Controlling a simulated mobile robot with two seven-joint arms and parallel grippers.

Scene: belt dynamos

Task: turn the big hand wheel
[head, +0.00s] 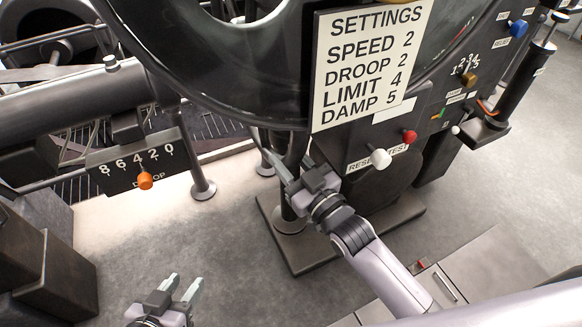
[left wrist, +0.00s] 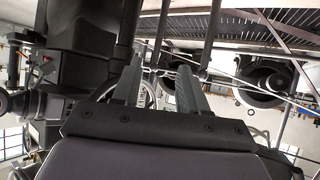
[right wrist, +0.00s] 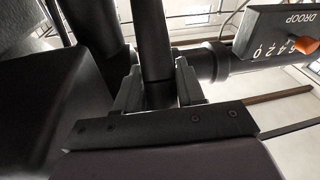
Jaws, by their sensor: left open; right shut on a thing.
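The big hand wheel (head: 230,92) is a large dark ring across the top of the head view; its upper part is out of frame. My right gripper (head: 294,160) is just below the wheel's lower rim. It is shut on a dark rod (right wrist: 156,45), which stands between its fingers in the right wrist view. I cannot tell whether this rod belongs to the wheel. My left gripper (head: 182,284) is open and empty, low in the head view and well away from the wheel. Its two fingers (left wrist: 160,85) show apart in the left wrist view.
A settings card (head: 365,65) covers part of the wheel. A panel carries a white knob (head: 381,159) and a red knob (head: 409,136). A droop scale (head: 120,170) with an orange knob (head: 145,180) is at left. Dark blocks (head: 55,270) stand lower left. Bare floor (head: 225,240) lies between.

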